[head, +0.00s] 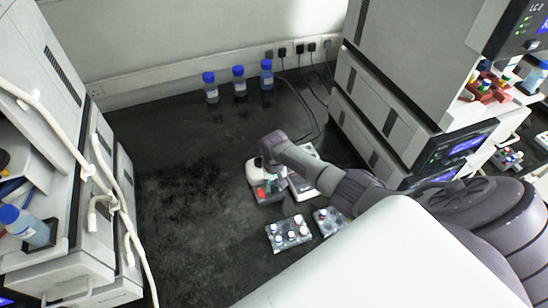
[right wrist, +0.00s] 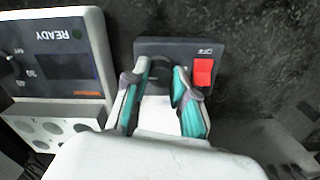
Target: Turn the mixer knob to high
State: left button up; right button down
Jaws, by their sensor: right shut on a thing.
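The mixer shows in the right wrist view as a dark front panel (right wrist: 215,50) with a red switch (right wrist: 203,72) at its right. Its dark round knob (right wrist: 158,74) sits between my right fingertips, partly hidden. My right gripper (right wrist: 160,82), with teal finger pads, is shut on the knob. The knob's marks are too hidden to tell its setting. In the head view the mixer (head: 266,191) stands on the dark bench, partly behind my right arm. My left gripper is not in view.
A white unit with a READY display (right wrist: 62,62) and a block with holes stands close left of the mixer in the right wrist view. Vial racks (head: 289,234) sit in front of the mixer. Blue-capped bottles (head: 239,82) stand at the back. Instrument stacks (head: 385,110) flank the bench.

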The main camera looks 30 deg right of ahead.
aim_at(274, 186)
jog(key=shift+w+r, duration=0.1)
jog(key=c, duration=0.9)
grip_release()
jog(key=shift+c, duration=0.2)
notch_tip(274, 186, up, 12)
